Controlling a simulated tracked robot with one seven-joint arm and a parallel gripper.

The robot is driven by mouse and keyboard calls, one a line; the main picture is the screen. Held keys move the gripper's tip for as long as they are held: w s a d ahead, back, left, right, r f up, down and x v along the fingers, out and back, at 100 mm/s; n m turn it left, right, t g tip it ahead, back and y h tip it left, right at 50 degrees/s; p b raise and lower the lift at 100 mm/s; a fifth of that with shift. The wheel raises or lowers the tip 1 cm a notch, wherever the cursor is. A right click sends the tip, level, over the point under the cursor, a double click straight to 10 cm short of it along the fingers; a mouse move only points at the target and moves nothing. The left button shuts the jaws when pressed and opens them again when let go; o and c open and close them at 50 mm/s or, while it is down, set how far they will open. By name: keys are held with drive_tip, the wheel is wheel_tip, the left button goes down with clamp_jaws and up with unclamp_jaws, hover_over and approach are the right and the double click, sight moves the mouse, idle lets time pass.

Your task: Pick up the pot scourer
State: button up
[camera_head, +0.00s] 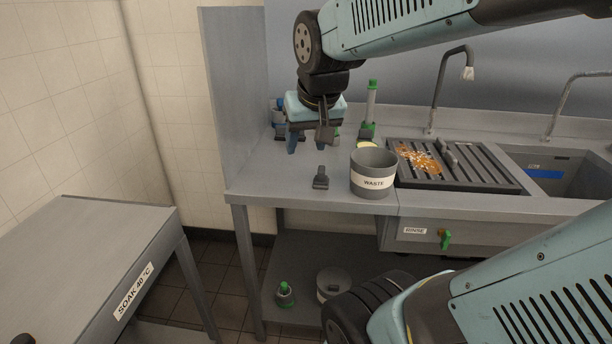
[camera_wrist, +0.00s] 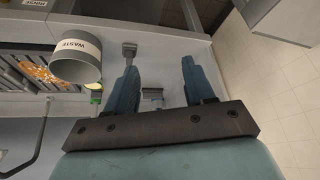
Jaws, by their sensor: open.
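I cannot tell for sure which item is the pot scourer. A small dark grey item with a short handle (camera_head: 320,178) lies on the counter left of the waste tub; it also shows in the wrist view (camera_wrist: 129,48). A pale yellow-green item (camera_head: 367,144) lies behind the tub, mostly hidden by it; its edge shows in the wrist view (camera_wrist: 95,87). My gripper (camera_head: 312,149) is open and empty, pointing down above the left part of the counter. In the wrist view, another grey item (camera_wrist: 152,94) shows between the fingers, partly hidden.
The grey waste tub (camera_head: 374,185) stands near the counter's front edge. Right of it is a slatted drainer (camera_head: 490,178) with orange food scraps, then a sink. A side panel (camera_head: 233,100) bounds the left end.

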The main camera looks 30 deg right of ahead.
drive_tip(key=w+d+f+m, duration=0.2)
drive_tip(key=w+d+f, duration=0.1)
drive_tip(key=w+d, duration=0.3)
drive_tip(key=m+g+h, duration=0.2)
drive_tip(key=m, duration=0.1)
approach(321, 168)
drive_tip(key=x, duration=0.5)
drive_tip(key=shift+s+a+f, duration=0.15)
drive_tip(key=shift+s+a, duration=0.1)
drive_tip(key=shift+s, duration=0.1)
drive_tip(key=shift+t, duration=0.3)
drive_tip(key=shift+d+x, duration=0.15)
drive_tip(key=shift+x, duration=1.2)
drive_tip(key=shift+d+x, duration=0.15)
drive_tip(key=shift+x, duration=1.15)
drive_tip(key=shift+w, duration=0.15)
clamp_jaws()
